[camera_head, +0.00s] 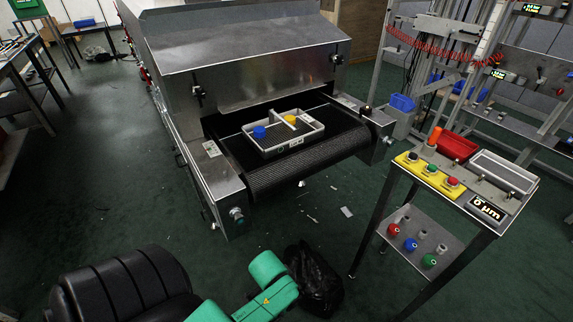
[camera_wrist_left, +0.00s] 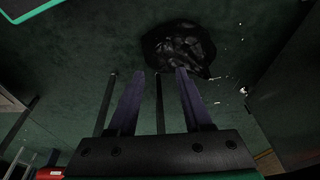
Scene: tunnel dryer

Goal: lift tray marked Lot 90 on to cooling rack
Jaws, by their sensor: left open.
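A pale grey tray (camera_head: 268,152) lies on the dark mesh belt (camera_head: 325,152) at the mouth of the tunnel dryer (camera_head: 240,60). It has a blue piece (camera_head: 259,132) and a yellow piece (camera_head: 290,118) inside, with a light bar across it. A small tag shows on its near side, but I cannot read a lot number. My left gripper (camera_wrist_left: 160,76) shows in the left wrist view, open and empty, above the floor and well away from the tray. In the head view only my green arm links show. My right gripper is out of view. I cannot identify the cooling rack for certain.
A black bag (camera_head: 316,284) lies on the green floor near my arm; it also shows in the left wrist view (camera_wrist_left: 180,48). A control stand (camera_head: 440,262) with buttons, a red bin (camera_head: 457,146) and a pale bin (camera_head: 503,171) stands right. Scraps litter the floor between.

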